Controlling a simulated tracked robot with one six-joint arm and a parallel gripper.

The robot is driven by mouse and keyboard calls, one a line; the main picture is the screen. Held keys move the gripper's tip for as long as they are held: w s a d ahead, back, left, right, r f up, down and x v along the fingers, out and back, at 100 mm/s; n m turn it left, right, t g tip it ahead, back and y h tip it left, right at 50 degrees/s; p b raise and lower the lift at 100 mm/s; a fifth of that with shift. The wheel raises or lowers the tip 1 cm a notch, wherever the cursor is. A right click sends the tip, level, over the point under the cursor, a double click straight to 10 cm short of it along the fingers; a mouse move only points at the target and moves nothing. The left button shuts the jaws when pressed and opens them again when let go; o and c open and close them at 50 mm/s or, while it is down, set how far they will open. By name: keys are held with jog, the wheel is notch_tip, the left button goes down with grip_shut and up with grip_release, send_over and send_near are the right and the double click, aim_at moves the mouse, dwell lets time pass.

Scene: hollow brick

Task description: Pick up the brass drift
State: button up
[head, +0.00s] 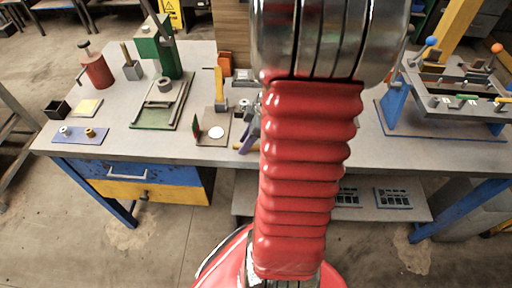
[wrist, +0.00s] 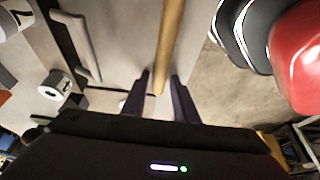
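The brass drift (wrist: 171,40) is a long gold-coloured rod in the wrist view. It runs down from the top edge, and its near end lies between my two fingertips. My gripper (wrist: 160,76) is open, with a narrow gap showing on each side of the rod. I cannot tell how far above or below the rod the fingers are. In the head view my gripper (head: 250,135) is at the front edge of the bench, mostly hidden behind my arm. A short piece of a yellowish rod (head: 237,147) shows beside it there.
The grey bench (head: 110,120) holds a green press (head: 157,50), a red bottle (head: 96,68), a blue plate (head: 80,135) with small rings, and a board with a white disc (head: 216,132). A blue-legged fixture (head: 455,95) stands at right. A grey ring-shaped part (wrist: 57,85) lies left of my gripper.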

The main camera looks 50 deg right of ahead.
grip_shut()
dwell(1.0)
